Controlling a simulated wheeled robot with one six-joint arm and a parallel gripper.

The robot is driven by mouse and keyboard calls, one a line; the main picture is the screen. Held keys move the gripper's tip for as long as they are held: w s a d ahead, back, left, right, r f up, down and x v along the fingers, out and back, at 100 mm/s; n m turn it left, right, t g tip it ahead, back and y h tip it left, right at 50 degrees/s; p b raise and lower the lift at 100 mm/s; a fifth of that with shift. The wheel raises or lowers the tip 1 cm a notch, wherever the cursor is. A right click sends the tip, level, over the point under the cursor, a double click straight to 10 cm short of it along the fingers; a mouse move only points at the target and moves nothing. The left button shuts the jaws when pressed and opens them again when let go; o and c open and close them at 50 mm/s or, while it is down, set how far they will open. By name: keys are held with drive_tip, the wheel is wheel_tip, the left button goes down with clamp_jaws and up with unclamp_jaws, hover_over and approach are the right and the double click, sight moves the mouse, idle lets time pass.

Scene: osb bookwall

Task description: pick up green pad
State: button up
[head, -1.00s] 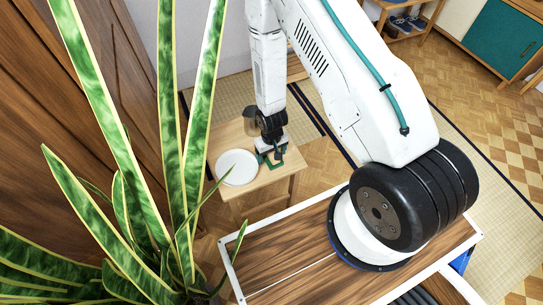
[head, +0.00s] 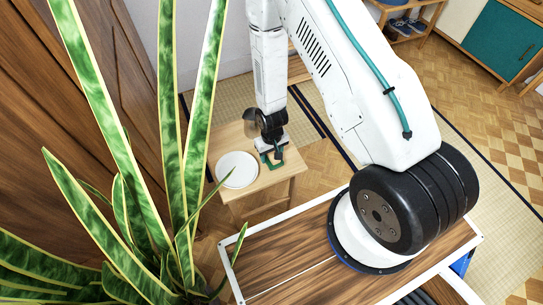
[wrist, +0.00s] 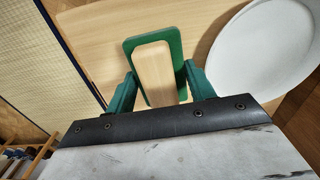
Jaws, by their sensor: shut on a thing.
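The green pad (wrist: 130,50) is a flat green rectangle with rounded corners and a pale wooden block on top. In the wrist view it lies between the two teal fingers of my gripper (wrist: 160,88), which is shut on it. In the head view the pad (head: 275,165) shows as a small green shape under my gripper (head: 271,157), at the right part of a small wooden table (head: 262,190). I cannot tell whether the pad touches the tabletop or is just above it.
A white round plate (head: 237,169) lies on the table left of my gripper. A tall green-leaved plant (head: 130,200) fills the left foreground.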

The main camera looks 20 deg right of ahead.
drive_tip(key=shift+s+r, duration=0.15)
drive_tip(key=shift+r, duration=0.35)
drive_tip(key=shift+s+r, duration=0.15)
drive_tip(key=shift+r, duration=0.35)
drive_tip(key=s+a+r, duration=0.1)
drive_tip(key=s, duration=1.4)
drive_tip(key=shift+s+a+r, duration=0.15)
drive_tip(key=shift+s+a, duration=0.05)
drive_tip(key=shift+a, duration=0.05)
drive_tip(key=shift+o, duration=0.6)
